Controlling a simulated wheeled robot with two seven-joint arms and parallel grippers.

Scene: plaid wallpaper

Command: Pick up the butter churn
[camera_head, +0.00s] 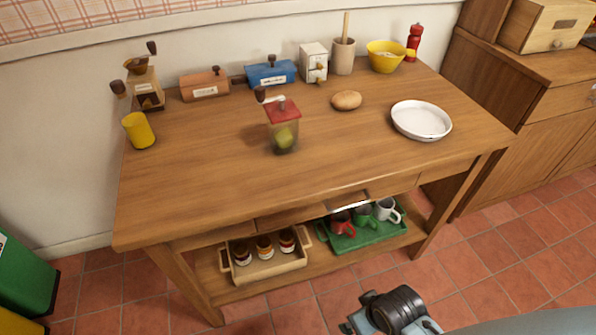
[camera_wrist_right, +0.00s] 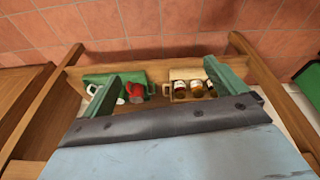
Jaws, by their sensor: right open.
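The butter churn (camera_head: 284,132) is a glass jar with a red lid and a crank on top, with something yellow-green inside. It stands upright near the middle of the wooden table in the head view. It does not show in the right wrist view. My right gripper (camera_wrist_right: 162,88) is open and empty, its two green fingers spread in front of the table's lower shelf. It is apart from the churn. A blue and black part of my arm shows at the bottom of the head view. My left gripper is not in view.
On the table (camera_head: 200,200) stand a yellow cup (camera_head: 139,131), coffee grinder (camera_head: 146,85), bread roll (camera_head: 346,100), white dish (camera_head: 421,121) and yellow bowl (camera_head: 384,60). The front tabletop is clear. The lower shelf holds a green mug tray (camera_head: 370,240) and a wooden jar tray (camera_head: 270,274).

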